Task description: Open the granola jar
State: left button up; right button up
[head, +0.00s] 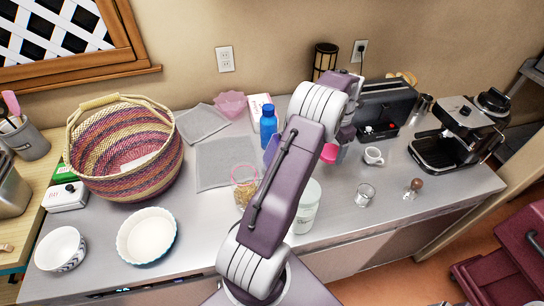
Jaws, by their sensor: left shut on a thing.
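The granola jar (244,188) stands on the grey counter, left of my arm. It is clear with a pink rim, and tan granola shows low inside; its top looks uncovered. My left gripper (334,143) is past the arm's bend, above the back of the counter, with its fingers mostly hidden by my own arm. It is shut on a bright pink lid (329,154), which shows just below it, well to the right of the jar. My right gripper is not in view.
A pale canister (306,207) stands close to my arm. A blue bottle (268,124) is behind the jar, and a white cup (374,156) and a glass (365,195) are to the right. A woven basket (120,160) and white dish (147,236) fill the left. Grey mats (211,165) lie between.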

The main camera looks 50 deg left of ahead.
pick_arm(q)
jog(key=shift+a, duration=0.2)
jog(key=a+f+p, duration=0.1)
jog(key=a+f, duration=0.1)
jog(key=a, duration=0.1)
jog(key=s+a+f+p, duration=0.1)
jog(key=a+f, duration=0.1)
jog(key=a, duration=0.2)
jog(key=s+a+f+p, duration=0.1)
jog(key=a+f, duration=0.2)
jog(key=a, duration=0.1)
jog(key=shift+s+a, duration=0.1)
jog(key=shift+s, duration=0.15)
notch_tip(320, 180, down, 4)
jog(key=shift+r+p, duration=0.2)
jog(key=shift+p, duration=0.4)
jog(key=shift+f, duration=0.35)
jog(key=o, duration=1.6)
jog(key=shift+c, duration=0.2)
